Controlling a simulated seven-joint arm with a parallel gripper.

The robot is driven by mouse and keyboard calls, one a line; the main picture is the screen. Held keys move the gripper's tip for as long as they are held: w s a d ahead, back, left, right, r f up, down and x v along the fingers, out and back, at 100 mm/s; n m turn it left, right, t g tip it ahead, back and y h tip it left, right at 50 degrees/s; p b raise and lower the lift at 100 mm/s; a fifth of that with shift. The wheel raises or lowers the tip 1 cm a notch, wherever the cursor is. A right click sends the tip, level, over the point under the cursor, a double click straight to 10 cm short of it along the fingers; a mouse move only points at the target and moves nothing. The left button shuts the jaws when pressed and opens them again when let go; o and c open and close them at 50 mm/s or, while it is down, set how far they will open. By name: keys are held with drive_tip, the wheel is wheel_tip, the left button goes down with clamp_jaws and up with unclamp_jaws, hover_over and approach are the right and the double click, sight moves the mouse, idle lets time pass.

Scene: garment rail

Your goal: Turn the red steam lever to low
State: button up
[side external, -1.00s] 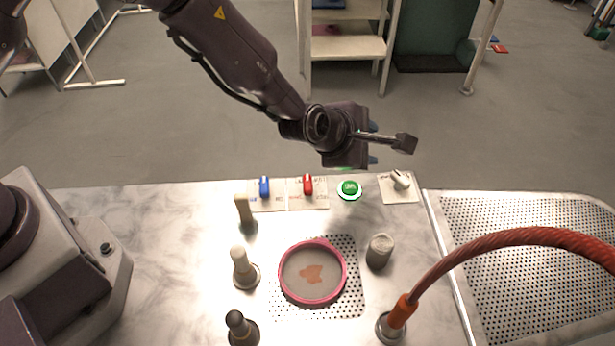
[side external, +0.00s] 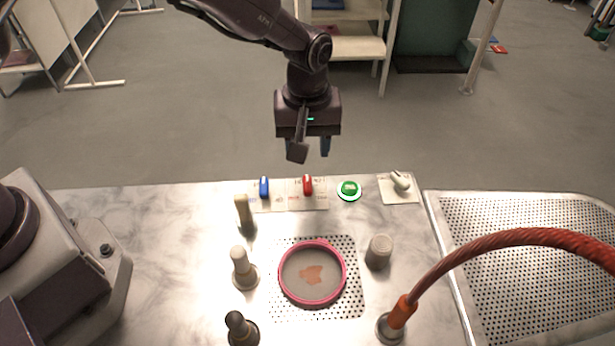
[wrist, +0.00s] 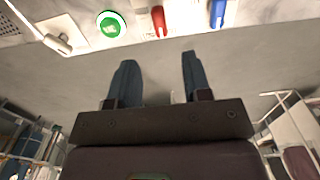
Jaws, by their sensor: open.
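The red steam lever (side external: 308,185) stands on a pale labelled plate at the far edge of the marble counter; the label text is too small to read. It also shows at the top of the wrist view (wrist: 159,20). My gripper (side external: 311,152) points down with its fingers apart and nothing between them. It hangs above and just beyond the red lever, not touching it. In the wrist view the fingertips (wrist: 160,60) reach toward the counter edge, with the lever beyond them.
A blue lever (side external: 264,187) is left of the red one. A green button (side external: 349,189) and a white switch (side external: 400,181) are to its right. Upright handles, a pink-rimmed round dish (side external: 313,301) and a red hose (side external: 500,238) stand nearer the camera.

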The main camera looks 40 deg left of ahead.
sight(308, 182)
wheel_tip(308, 182, down, 9)
drive_tip(key=shift+f, duration=0.1)
idle(0.3)
clamp_jaws()
